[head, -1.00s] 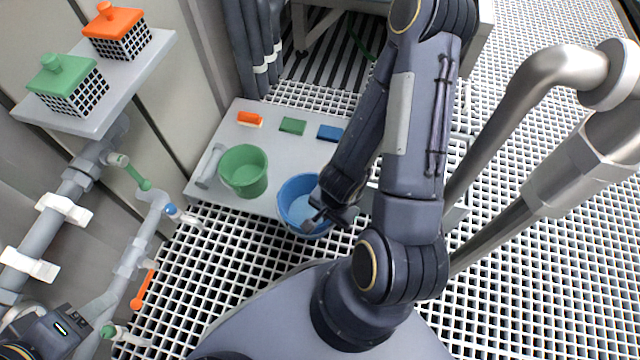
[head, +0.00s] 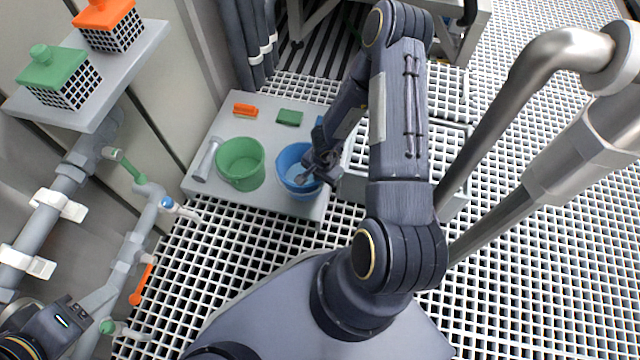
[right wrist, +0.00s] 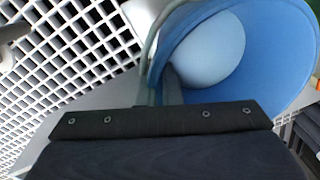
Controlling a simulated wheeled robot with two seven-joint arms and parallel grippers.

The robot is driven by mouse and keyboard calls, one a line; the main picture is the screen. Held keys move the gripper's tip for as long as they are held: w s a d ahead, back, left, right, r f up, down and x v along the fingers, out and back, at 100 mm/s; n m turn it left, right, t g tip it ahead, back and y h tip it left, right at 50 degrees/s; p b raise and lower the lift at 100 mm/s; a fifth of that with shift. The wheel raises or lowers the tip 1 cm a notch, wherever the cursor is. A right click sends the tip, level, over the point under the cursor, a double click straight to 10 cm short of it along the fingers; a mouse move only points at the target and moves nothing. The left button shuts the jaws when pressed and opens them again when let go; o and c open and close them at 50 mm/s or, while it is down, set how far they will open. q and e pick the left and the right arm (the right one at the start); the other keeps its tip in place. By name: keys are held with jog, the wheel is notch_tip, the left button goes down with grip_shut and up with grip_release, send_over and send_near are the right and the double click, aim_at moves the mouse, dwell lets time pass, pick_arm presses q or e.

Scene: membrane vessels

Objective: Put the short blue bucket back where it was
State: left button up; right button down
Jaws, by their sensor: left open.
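The short blue bucket (head: 290,158) is at the right front of the grey platform (head: 268,205), beside the green bucket (head: 240,163). I cannot tell whether its base touches the platform. My right gripper (head: 312,178) is at the bucket's right side, shut on its wall. In the right wrist view the blue bucket (right wrist: 285,75) fills the upper right, with its wall between the fingers (right wrist: 163,85). My left gripper (head: 62,325) is at the bottom left corner, away from the buckets; its fingertips are hard to make out.
Orange (head: 245,110) and green (head: 289,118) blocks lie at the platform's back; a blue one is partly behind my arm. A grey cylinder (head: 207,160) lies left of the green bucket. A grating-topped box (head: 450,190) stands to the right. Pipes with valves (head: 140,225) run at left.

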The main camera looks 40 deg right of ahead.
aim_at(319, 190)
notch_tip(319, 190, down, 4)
jog(key=shift+w+r+b, duration=0.1)
jog(key=shift+r+b, duration=0.1)
jog(key=shift+b, duration=1.05)
jog(key=shift+r, duration=0.2)
jog(key=shift+f, duration=0.15)
jog(key=c, duration=1.6)
grip_release()
notch_tip(319, 190, up, 12)
jog(key=s+p, duration=0.1)
jog(key=p, duration=0.8)
jog(key=shift+d, duration=0.2)
